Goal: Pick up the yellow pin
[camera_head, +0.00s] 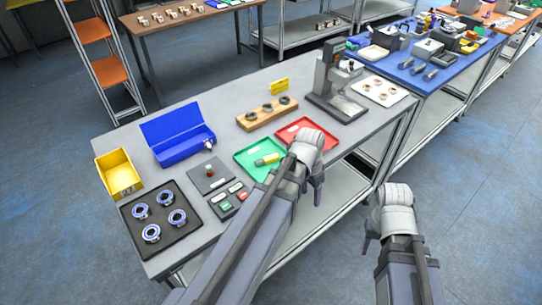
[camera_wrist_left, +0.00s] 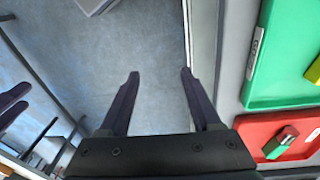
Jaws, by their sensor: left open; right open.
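The yellow pin (camera_head: 267,159) lies on the green tray (camera_head: 246,153) near the front edge of the workbench. In the left wrist view a piece of the yellow pin (camera_wrist_left: 314,70) shows at the right edge, on the green tray (camera_wrist_left: 285,60). My left gripper (camera_head: 314,185) is to the right of the pin, beyond the bench's front edge. In its wrist view the left gripper (camera_wrist_left: 158,74) is open and empty, over bare floor. My right gripper (camera_head: 377,232) is open and empty, away from the bench over the floor.
A wooden block with rings (camera_head: 266,112), a press stand (camera_head: 333,85), a blue bin (camera_head: 178,133), a yellow bin (camera_head: 120,175) and a black ring tray (camera_head: 157,213) share the bench.

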